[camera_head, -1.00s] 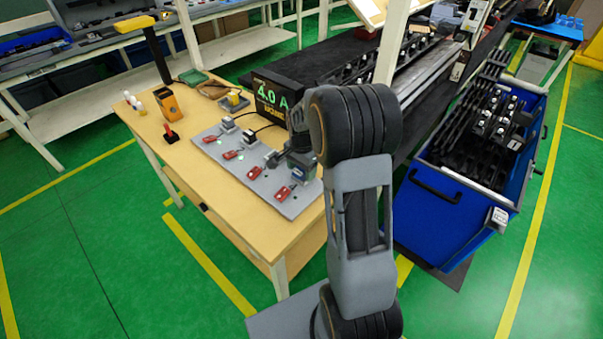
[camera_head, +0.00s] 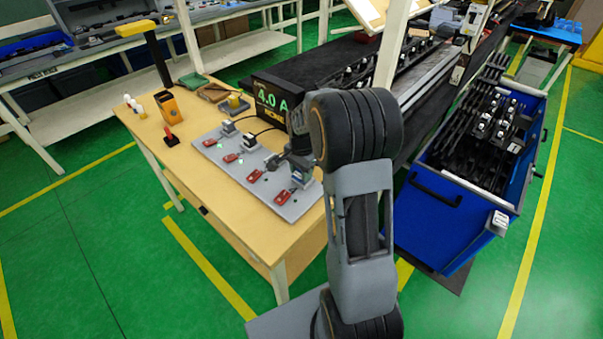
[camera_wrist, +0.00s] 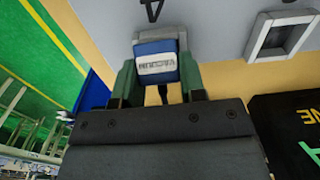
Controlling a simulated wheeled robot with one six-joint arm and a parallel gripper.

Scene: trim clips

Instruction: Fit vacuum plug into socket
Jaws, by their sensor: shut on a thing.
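The vacuum plug (camera_wrist: 157,62) is a blue block with a white label that I take to read VACUUM. My gripper (camera_wrist: 158,75) is shut on it, a green finger on each side. The plug's far end meets a pale rim on the grey socket board (camera_wrist: 215,25); I cannot tell how deep it sits. A dark cord runs back from the plug. In the head view my gripper (camera_head: 297,162) is low over the right end of the socket board (camera_head: 236,173), and the arm hides part of this spot.
An empty square socket (camera_wrist: 281,38) shows right of the plug in the wrist view. Several red switches (camera_head: 254,175) line the board's front. A black display (camera_head: 270,98) reading 4.0 A stands behind. A blue bin (camera_head: 440,205) of parts stands right of the table.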

